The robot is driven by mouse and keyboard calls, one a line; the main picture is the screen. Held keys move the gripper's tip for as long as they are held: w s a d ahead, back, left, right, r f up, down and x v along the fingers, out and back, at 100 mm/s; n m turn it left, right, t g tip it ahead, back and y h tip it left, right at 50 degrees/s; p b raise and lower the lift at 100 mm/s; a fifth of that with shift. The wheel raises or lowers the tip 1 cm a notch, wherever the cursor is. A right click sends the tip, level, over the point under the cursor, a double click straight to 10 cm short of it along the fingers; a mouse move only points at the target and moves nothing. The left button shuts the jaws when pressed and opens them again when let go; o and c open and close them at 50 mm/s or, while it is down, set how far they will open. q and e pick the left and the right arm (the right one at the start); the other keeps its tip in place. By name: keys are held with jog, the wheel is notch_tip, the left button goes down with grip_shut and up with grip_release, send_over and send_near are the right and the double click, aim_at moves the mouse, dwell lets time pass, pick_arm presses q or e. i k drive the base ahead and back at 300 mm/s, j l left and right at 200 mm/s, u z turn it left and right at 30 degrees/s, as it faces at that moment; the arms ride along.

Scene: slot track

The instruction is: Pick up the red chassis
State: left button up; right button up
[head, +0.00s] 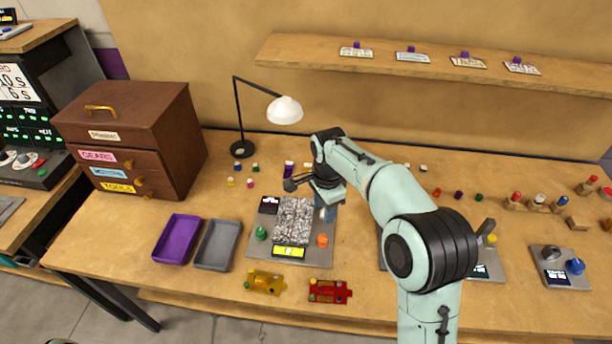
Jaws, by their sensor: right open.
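The red chassis (329,291) lies flat near the front edge of the table, with small coloured parts at its ends. My right gripper (326,212) points down beside the right side of the grey textured block on the plate, behind the red chassis and well apart from it. It is open, and I see nothing between its fingers, though they show small. My left gripper is not in view.
A yellow chassis (266,283) lies just left of the red one. Behind them is a grey plate (252,249) with a green knob (261,233) and an orange knob (322,240). A purple tray (177,238) and grey tray (217,245) stand left. A lamp (285,110) stands behind.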

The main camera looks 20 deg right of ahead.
aim_at(327, 292)
jog(key=k, duration=1)
